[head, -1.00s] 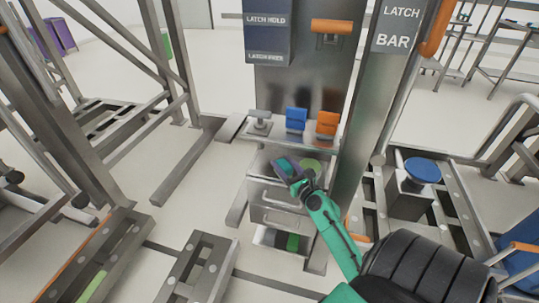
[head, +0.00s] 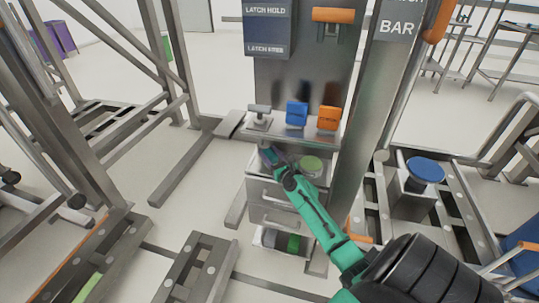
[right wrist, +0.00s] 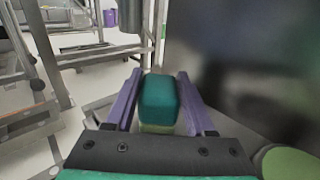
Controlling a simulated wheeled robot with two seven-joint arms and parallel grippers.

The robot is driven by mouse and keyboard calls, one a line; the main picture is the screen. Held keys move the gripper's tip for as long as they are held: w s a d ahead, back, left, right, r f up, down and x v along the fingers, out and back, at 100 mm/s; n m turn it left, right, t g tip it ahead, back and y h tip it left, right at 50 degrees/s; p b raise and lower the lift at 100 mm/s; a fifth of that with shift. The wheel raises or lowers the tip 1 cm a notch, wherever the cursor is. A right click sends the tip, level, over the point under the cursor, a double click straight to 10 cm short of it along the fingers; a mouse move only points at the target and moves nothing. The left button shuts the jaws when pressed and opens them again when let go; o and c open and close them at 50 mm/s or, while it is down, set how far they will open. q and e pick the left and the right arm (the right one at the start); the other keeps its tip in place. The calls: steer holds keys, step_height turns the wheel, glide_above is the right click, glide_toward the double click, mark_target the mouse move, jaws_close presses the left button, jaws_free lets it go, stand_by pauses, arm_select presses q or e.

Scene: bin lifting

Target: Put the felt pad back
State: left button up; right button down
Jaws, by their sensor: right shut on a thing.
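The felt pad appears as a teal block with a pale green lower part, between the purple fingers in the right wrist view (right wrist: 158,98). My right gripper (head: 268,157) is shut on it, over the left part of the grey drawer cabinet's top (head: 256,184). In the head view the gripper mostly hides the pad. I cannot tell whether the pad touches the surface below. A round pale green disc (head: 311,165) lies on the cabinet top, right of the gripper; it also shows at the lower right of the wrist view (right wrist: 290,164). My left gripper is not in view.
A shelf behind the cabinet top carries a grey knob (head: 259,112), a blue block (head: 296,113) and an orange block (head: 328,118). A metal post (head: 368,120) stands close on the right.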

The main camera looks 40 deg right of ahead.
steer(key=shift+c, duration=1.3)
jaws_free()
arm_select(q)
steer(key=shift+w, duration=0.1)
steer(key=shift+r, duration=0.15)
arm_select(e)
steer(key=s, duration=0.4)
steer(key=s+a+p, duration=0.1)
steer(key=s, duration=0.1)
arm_select(q)
steer(key=shift+b, duration=0.5)
arm_select(e)
steer(key=s+a, duration=0.1)
steer(key=s, duration=0.5)
steer(key=shift+w, duration=0.1)
